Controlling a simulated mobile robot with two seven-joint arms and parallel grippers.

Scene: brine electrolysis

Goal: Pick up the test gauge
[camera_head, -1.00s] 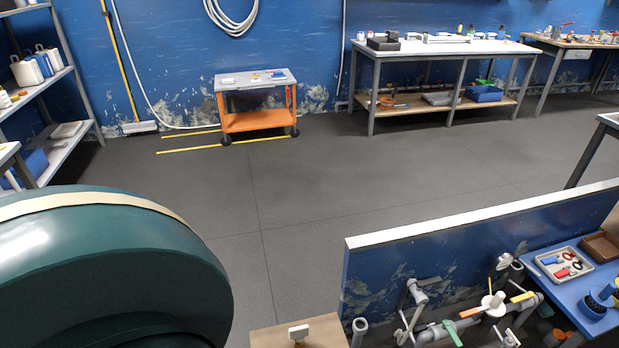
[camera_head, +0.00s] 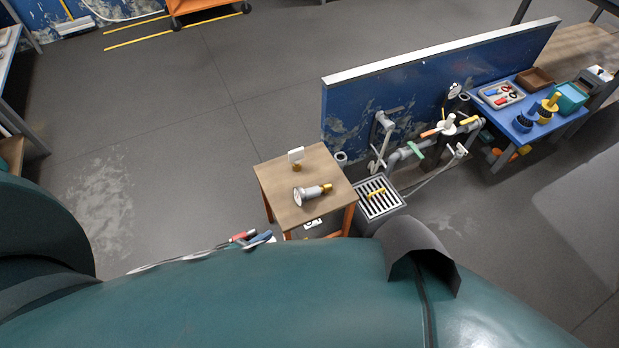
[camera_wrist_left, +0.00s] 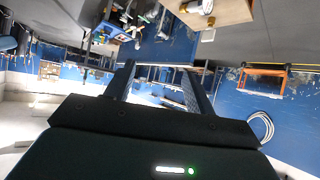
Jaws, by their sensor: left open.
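A silver, round-headed gauge with a brass fitting (camera_head: 312,194) lies on its side on a small wooden table (camera_head: 272,177) in the head view. I take it for the test gauge. It also shows at the top edge of the left wrist view (camera_wrist_left: 197,7), where the scene appears upside down. My left gripper (camera_wrist_left: 160,72) shows only in the left wrist view. Its two fingers are apart with nothing between them, and it is away from the gauge. My right gripper is in neither view.
A white square-headed piece on a brass stem (camera_head: 296,157) stands behind the gauge. A floor grate (camera_head: 378,208), pipes and a low blue wall (camera_head: 430,85) are to the right. A blue bench (camera_head: 545,122) holds a tray and tools. The floor left of the table is clear.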

